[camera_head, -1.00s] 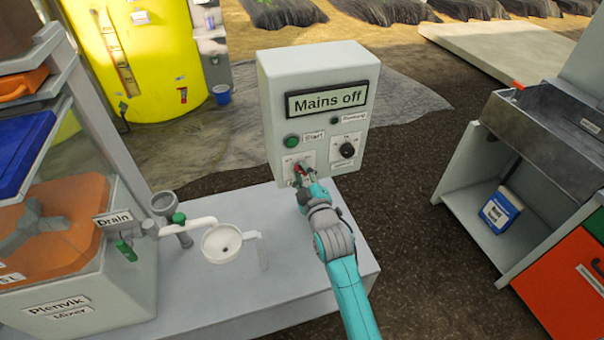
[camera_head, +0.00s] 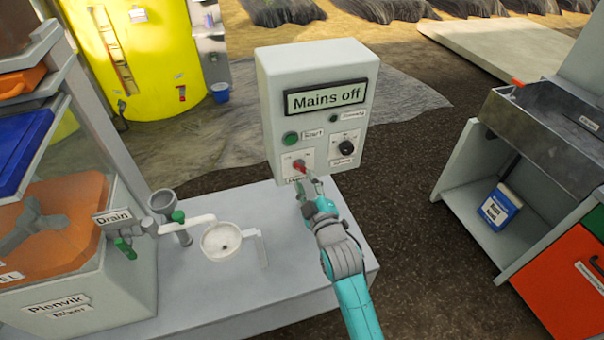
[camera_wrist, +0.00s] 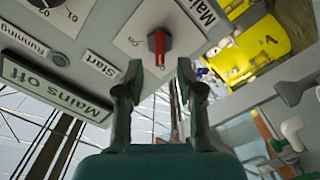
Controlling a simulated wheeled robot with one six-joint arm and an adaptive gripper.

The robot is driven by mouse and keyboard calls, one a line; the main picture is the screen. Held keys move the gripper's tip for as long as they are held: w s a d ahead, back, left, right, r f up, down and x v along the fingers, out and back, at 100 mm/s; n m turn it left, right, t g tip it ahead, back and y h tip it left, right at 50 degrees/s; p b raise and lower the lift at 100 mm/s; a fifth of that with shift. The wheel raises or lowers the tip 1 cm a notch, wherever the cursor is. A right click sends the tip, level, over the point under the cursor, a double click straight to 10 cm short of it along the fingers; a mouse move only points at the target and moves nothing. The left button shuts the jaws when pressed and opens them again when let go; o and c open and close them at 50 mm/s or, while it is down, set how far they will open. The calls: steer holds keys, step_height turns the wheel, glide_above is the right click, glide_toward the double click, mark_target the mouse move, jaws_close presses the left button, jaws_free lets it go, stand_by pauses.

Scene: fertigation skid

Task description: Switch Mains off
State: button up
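The control box (camera_head: 275,90) stands on the grey bench, and its display (camera_head: 327,98) reads "Mains off". The red mains switch (camera_head: 299,166) sits on a white plate low on the box front. In the wrist view the red switch handle (camera_wrist: 158,45) shows just beyond the fingertips, between them but not gripped. My gripper (camera_head: 311,181) is open and empty, a little below and in front of the switch. It also shows in the wrist view (camera_wrist: 159,75) with its two fingers apart.
A green Start button (camera_head: 291,138) and a black selector knob (camera_head: 346,148) are close to the switch. A strainer cup (camera_head: 222,240) and drain pipe stand left on the bench (camera_head: 200,290). A grey cabinet (camera_head: 460,180) stands at the right.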

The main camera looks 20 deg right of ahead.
steer(key=s, duration=0.7)
steer(key=shift+s, duration=0.1)
steer(key=s+f+m+g, duration=0.15)
steer(key=s+f, duration=0.25)
steer(key=s, duration=0.7)
steer(key=s+f+m, duration=0.3)
steer(key=s+f, duration=0.1)
steer(key=s, duration=0.8)
steer(key=s+r+m+g, duration=0.1)
steer(key=s+r+m, duration=0.1)
steer(key=s, duration=0.7)
steer(key=s+r+m, duration=0.1)
steer(key=s+m, duration=0.1)
steer(key=s, duration=0.7)
steer(key=shift+s+r+m+g, duration=0.25)
steer(key=shift+r+m+g, duration=0.1)
